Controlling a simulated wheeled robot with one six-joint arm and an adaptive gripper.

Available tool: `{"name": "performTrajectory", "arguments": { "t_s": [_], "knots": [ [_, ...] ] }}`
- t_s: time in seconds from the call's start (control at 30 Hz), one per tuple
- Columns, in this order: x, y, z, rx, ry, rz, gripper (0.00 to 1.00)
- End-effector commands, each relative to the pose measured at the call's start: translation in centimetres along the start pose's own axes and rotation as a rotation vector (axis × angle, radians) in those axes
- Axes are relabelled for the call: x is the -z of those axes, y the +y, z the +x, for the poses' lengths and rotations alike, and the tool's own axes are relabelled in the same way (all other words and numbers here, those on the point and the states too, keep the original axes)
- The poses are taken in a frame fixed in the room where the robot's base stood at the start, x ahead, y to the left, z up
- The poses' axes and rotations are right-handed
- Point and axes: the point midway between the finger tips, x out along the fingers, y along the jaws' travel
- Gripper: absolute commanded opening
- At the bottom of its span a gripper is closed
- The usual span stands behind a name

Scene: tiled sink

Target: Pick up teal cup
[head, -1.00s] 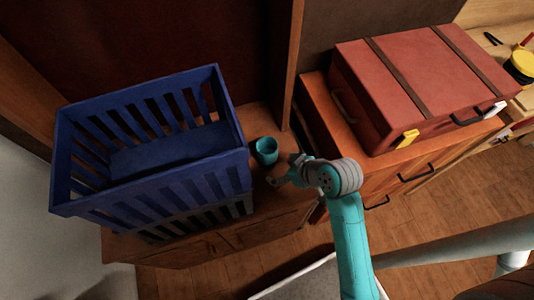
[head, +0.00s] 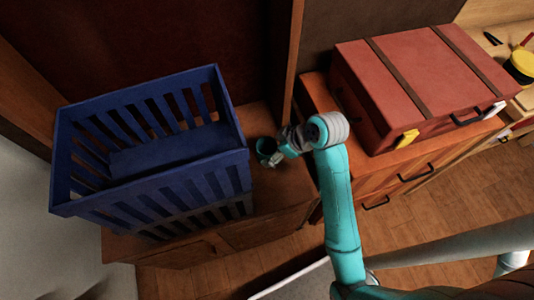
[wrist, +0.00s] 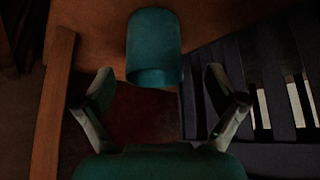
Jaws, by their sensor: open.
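The teal cup (head: 264,146) stands on the brown wooden cabinet top, just right of the blue crate. My gripper (head: 275,157) is at the cup's right side and front, partly covering it. In the wrist view the cup (wrist: 153,45) lies ahead of the two fingers, roughly midway between their lines. My gripper (wrist: 158,80) is open there, with a finger to each side of the cup's near end. I cannot tell whether either finger touches the cup.
The blue slatted crate (head: 200,172) stands close on the cup's left. A wooden upright (head: 290,65) rises behind and right of the cup. A red case (head: 420,85) sits on the wooden drawer unit (head: 385,175) at the right.

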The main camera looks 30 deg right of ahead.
Motion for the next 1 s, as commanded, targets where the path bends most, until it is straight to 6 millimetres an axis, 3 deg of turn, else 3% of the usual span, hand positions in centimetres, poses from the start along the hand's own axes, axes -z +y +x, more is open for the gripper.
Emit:
{"name": "performTrajectory", "arguments": {
  "t_s": [0.4, 0.73, 1.0],
  "knots": [
    [0.1, 0.7, 4.7, 0.001, 0.000, 0.000, 0.95],
    [0.1, 0.8, 5.2, -0.001, 0.001, 0.000, 0.95],
    [0.1, 0.8, 5.2, -0.001, 0.001, 0.000, 0.31]
  ]
}}
